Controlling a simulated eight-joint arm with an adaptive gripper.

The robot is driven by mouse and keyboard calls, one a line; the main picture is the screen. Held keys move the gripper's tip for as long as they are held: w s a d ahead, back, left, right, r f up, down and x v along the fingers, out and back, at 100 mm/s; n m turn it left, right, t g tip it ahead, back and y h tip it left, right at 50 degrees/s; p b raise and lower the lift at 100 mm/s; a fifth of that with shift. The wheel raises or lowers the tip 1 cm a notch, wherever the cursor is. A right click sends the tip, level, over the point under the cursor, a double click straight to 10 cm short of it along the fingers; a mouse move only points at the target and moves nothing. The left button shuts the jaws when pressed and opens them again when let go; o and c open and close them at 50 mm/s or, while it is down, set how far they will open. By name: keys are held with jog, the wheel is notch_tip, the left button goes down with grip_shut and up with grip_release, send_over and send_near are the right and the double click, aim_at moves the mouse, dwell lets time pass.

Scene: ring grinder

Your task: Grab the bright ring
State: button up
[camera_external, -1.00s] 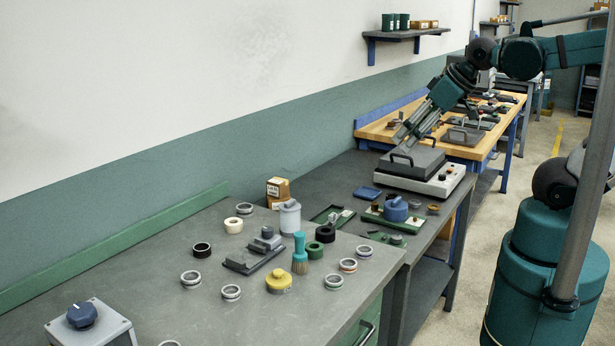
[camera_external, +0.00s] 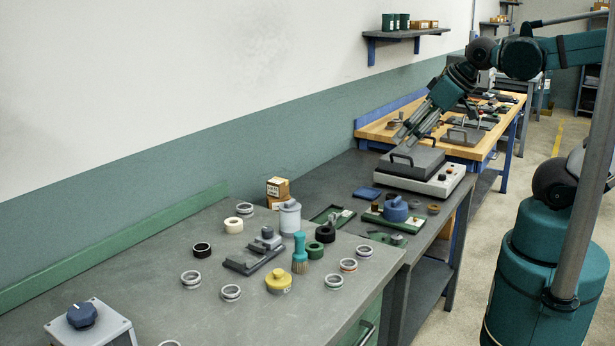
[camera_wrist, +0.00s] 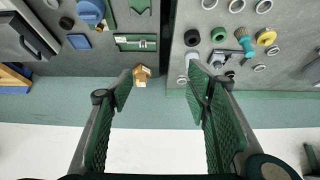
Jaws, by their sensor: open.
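Several rings lie spread on the near grey bench. Pale metallic ones include a front ring (camera_external: 231,292), a left ring (camera_external: 190,279), a back ring (camera_external: 245,208) and a right ring (camera_external: 333,282). I cannot tell for sure which is the bright ring. In the wrist view, pale rings show at the top (camera_wrist: 264,6) and right (camera_wrist: 259,68). My gripper (camera_external: 402,138) is open and empty, high beyond the rings near the handled machine; its spread fingers (camera_wrist: 161,82) fill the lower wrist view.
A yellow knob-like piece (camera_external: 278,281), a teal brush (camera_external: 300,254), a grey canister (camera_external: 290,218) and a dark fixture (camera_external: 255,254) stand among the rings. A handled machine (camera_external: 413,165) is below my gripper. The wall borders the bench's back.

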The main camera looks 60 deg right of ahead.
jog(key=w+a+r+m+g, duration=0.15)
jog(key=w+a+m, duration=0.45)
jog(key=w, duration=0.7)
jog(key=w+a+r+m+g, duration=0.1)
jog(key=w+a+m+g, duration=0.15)
jog(key=w+a, duration=0.85)
jog(key=w+a+f+m+g+p, duration=0.1)
jog(key=w+a+f+m+g, duration=0.2)
jog(key=w+a+f+m, duration=0.7)
jog(key=w+a+f, duration=1)
jog(key=a+f, duration=0.2)
jog(key=f, duration=0.1)
jog(key=shift+f, duration=0.35)
jog(key=shift+w+f, duration=0.1)
jog(key=shift+f, duration=1.2)
